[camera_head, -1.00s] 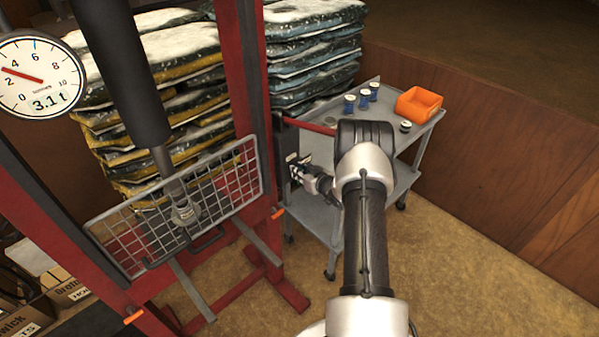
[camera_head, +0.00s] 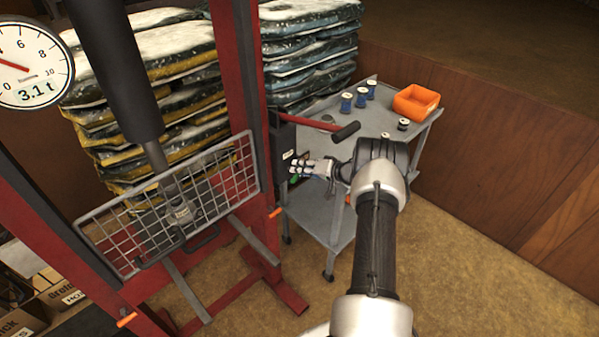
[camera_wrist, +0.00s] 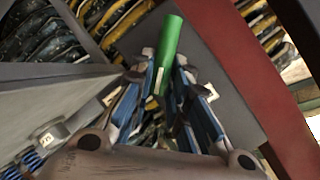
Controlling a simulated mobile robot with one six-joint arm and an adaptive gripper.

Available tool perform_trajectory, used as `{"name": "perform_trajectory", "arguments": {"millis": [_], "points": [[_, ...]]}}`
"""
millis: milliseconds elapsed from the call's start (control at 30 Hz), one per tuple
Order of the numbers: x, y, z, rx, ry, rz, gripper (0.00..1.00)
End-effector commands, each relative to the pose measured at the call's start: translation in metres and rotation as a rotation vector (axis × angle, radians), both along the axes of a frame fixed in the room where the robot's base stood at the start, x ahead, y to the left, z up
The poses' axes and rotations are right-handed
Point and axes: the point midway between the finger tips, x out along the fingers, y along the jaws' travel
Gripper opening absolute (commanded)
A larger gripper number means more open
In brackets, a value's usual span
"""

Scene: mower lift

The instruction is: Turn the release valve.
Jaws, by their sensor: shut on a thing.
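My gripper (camera_head: 300,170) is at the side of the dark pump box (camera_head: 283,140) on the press's right red post. In the wrist view, my gripper (camera_wrist: 166,75) has its blue-padded fingers closed on either side of a green bar (camera_wrist: 171,42), which looks like the release valve handle. The bar's upper end sticks out beyond the fingertips; its lower part is hidden between them. Only a speck of green shows in the head view. The gauge (camera_head: 32,65) reads 3.1 t.
A red pump lever (camera_head: 310,122) with a black grip reaches right, just above my wrist. The grey cart (camera_head: 390,118) behind my arm holds blue spools and an orange bin (camera_head: 416,101). A wire guard (camera_head: 150,215) hangs on the press. Stacked bags stand behind.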

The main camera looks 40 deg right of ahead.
Motion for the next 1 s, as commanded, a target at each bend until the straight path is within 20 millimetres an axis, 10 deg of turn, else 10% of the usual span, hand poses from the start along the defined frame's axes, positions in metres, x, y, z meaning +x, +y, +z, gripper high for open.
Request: {"name": "perform_trajectory", "arguments": {"millis": [1000], "points": [[-0.001,-0.008,-0.020,0.672,0.057,-0.009,0.00]]}}
